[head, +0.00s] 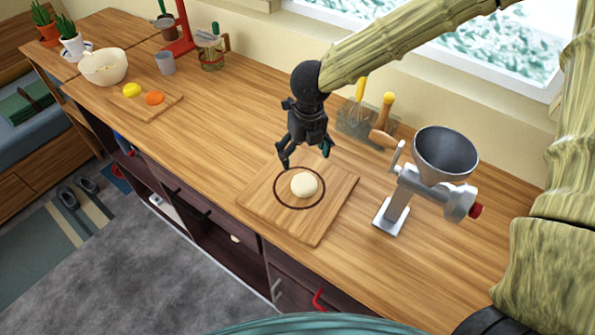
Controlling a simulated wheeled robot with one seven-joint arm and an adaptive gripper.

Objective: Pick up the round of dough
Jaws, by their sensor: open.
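The round of dough (304,184) is a pale, smooth ball. It sits on a square wooden board (315,224) on the counter, inside a thin dark red ring (277,197) that appears to lie flat around it. My gripper (306,160) is black, points downward and is open and empty. It is above and slightly behind the dough, with its fingertips apart from it. The dough is in full view.
A metal grinder (445,155) stands right of the board, with a wooden-handled tool (382,125) and a whisk (358,100) behind. Left are a smaller board (150,106) with yellow and orange pieces and a cream bowl (103,68). The counter left of the dough's board is clear.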

